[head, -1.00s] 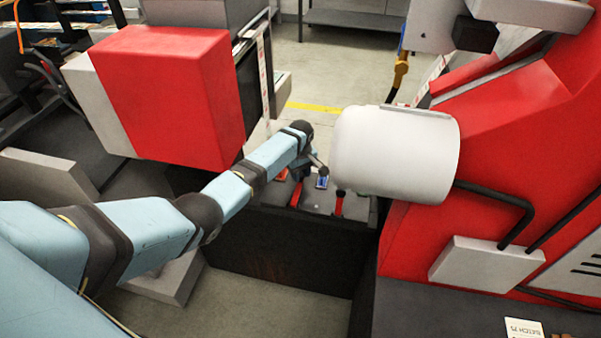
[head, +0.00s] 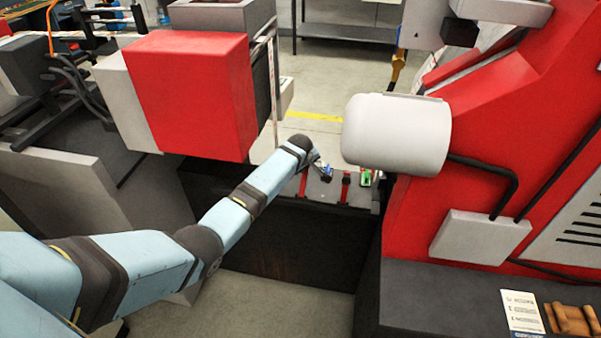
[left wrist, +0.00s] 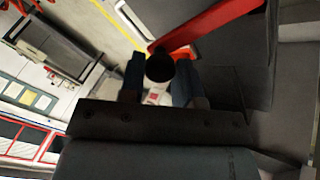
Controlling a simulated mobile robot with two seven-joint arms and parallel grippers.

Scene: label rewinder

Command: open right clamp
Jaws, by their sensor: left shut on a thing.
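Two red clamp levers stand on the dark bench between the machines in the head view: a left one (head: 303,183) and a right one (head: 346,184). My left gripper (head: 321,169) reaches over this bench, close to the levers. In the left wrist view its two fingers (left wrist: 158,80) are closed around a dark round knob (left wrist: 160,68). A red lever (left wrist: 205,26) runs from beside the knob to the upper right. Whether the knob belongs to that lever, and which clamp it is, I cannot tell. My right gripper is out of view.
A grey cylinder (head: 397,133) on the red machine (head: 480,110) overhangs the bench at the right. A red box (head: 190,95) stands left, above my left forearm. A green item (head: 365,178) lies right of the levers. Floor (head: 240,300) shows in front.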

